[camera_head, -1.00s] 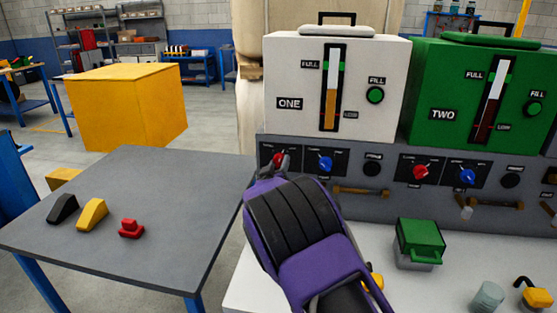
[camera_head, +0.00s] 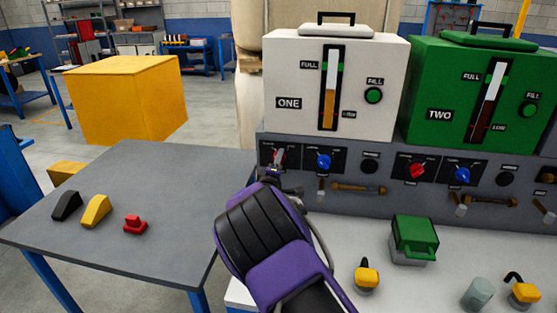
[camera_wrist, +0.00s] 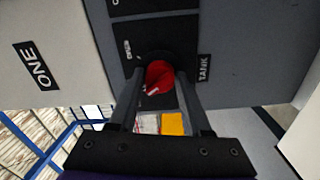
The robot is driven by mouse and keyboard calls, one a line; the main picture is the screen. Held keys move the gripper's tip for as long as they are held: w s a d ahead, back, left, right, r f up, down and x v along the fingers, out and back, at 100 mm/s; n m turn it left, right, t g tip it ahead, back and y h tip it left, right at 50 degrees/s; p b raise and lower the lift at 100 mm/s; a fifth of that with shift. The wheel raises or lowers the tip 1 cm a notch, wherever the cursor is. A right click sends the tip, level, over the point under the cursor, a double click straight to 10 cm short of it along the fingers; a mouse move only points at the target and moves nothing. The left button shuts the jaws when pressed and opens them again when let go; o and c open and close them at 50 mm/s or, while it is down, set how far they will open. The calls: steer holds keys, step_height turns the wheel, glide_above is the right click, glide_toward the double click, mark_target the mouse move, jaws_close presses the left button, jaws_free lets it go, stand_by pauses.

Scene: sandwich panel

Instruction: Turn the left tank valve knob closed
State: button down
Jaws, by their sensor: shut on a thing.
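The left tank valve knob is red and sits on the grey panel under the white tank marked ONE (camera_head: 290,75). In the wrist view the red knob (camera_wrist: 158,76) lies between my two fingers, beside a TANK label (camera_wrist: 203,68). My gripper (camera_wrist: 160,92) is shut on it. In the head view my gripper (camera_head: 275,168) is at the panel and hides part of the knob (camera_head: 279,154). A white mark shows on the knob's face in the wrist view.
A blue knob (camera_head: 324,161) is just right of the held knob. Another red knob (camera_head: 417,170) and blue knob (camera_head: 462,174) sit under the green tank (camera_head: 430,80). A green-lidded box (camera_head: 414,239) stands on the white counter. A grey table (camera_head: 150,190) is at left.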

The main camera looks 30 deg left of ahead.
steer(key=shift+n, duration=1)
steer(key=shift+c, duration=1.8)
jaws_free()
steer(key=v, duration=1.7)
steer(key=shift+s+p, duration=0.25)
steer(key=shift+p, duration=0.1)
